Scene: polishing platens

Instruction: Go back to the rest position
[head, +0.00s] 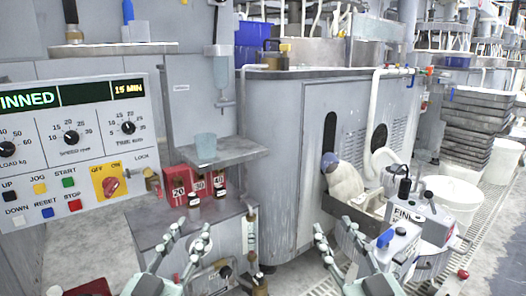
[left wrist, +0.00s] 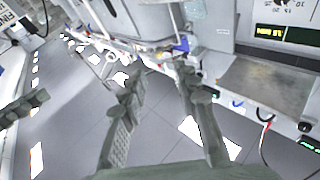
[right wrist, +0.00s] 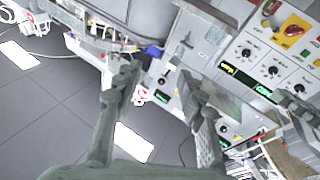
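My left gripper (head: 184,244) is at the lower middle of the head view, in front of the low grey bench. Its fingers stand apart with nothing between them. The left wrist view also shows this gripper (left wrist: 157,88) open and empty above the floor. My right gripper (head: 335,232) is to the right of it in the head view, in front of the grey machine housing. Its fingers are apart and empty, and the right wrist view shows the same gripper (right wrist: 158,75) open. Neither gripper touches anything that I can see.
A control panel (head: 85,150) is at left. A grey machine housing (head: 285,130) fills the middle. Bottles and a white bucket (head: 455,200) stand at right.

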